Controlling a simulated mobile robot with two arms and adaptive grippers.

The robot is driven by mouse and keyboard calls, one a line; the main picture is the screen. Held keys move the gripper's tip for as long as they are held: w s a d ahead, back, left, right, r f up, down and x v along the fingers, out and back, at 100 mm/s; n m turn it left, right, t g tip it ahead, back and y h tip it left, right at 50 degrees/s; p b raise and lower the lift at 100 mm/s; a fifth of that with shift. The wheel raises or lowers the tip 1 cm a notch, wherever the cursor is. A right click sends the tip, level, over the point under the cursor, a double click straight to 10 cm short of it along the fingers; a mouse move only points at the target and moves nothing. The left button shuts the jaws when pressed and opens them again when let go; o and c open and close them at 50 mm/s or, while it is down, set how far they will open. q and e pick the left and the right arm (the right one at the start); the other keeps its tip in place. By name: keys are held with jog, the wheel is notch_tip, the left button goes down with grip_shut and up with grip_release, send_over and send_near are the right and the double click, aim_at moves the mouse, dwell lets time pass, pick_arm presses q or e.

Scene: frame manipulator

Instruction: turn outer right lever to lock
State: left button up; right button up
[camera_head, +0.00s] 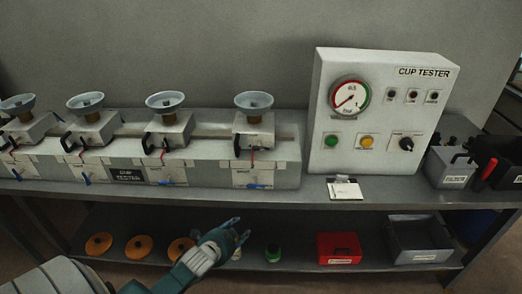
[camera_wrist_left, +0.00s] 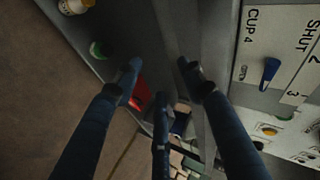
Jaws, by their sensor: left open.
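The rightmost cup station (camera_head: 253,135) stands at the right end of the grey bench block, under a pale blue bowl. A black lever (camera_head: 238,144) is on its upper front left, and a blue lever (camera_head: 258,186) lies roughly horizontal low on its front. In the left wrist view the blue lever (camera_wrist_left: 269,72) is at the upper right, on a white plate (camera_wrist_left: 254,50) marked CUP 4, OPEN and SHUT. My left gripper (camera_head: 238,236) is open and empty, in front of the shelf and below that lever, touching nothing visible. My right gripper is out of view.
Several similar stations stand to the left. The CUP TESTER panel (camera_head: 385,110) stands to the right. The table's front edge (camera_head: 385,200) lies above my gripper. On the lower shelf are orange discs (camera_head: 138,247), a green item (camera_head: 273,253), a red box (camera_head: 339,248) and a grey bin (camera_head: 420,241).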

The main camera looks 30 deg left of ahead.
pick_arm(q)
jog(key=w+r+m+t, duration=0.1)
jog(key=w+r+t, duration=0.1)
jog(key=r, duration=0.6)
jog(key=w+r+m+t, duration=0.1)
jog(key=w+r+m, duration=0.15)
jog(key=r, duration=0.55)
jog(key=m+t, duration=0.1)
jog(key=t, duration=0.1)
send_near(259, 160)
notch_tip(259, 160, up, 4)
jog(key=p+x, duration=0.3)
jog(key=x, duration=0.7)
jog(key=shift+d+f, duration=0.1)
jog(key=shift+f, duration=0.05)
jog(key=shift+w, duration=0.1)
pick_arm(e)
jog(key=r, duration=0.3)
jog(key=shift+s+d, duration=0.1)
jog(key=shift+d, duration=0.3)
pick_arm(q)
grip_shut()
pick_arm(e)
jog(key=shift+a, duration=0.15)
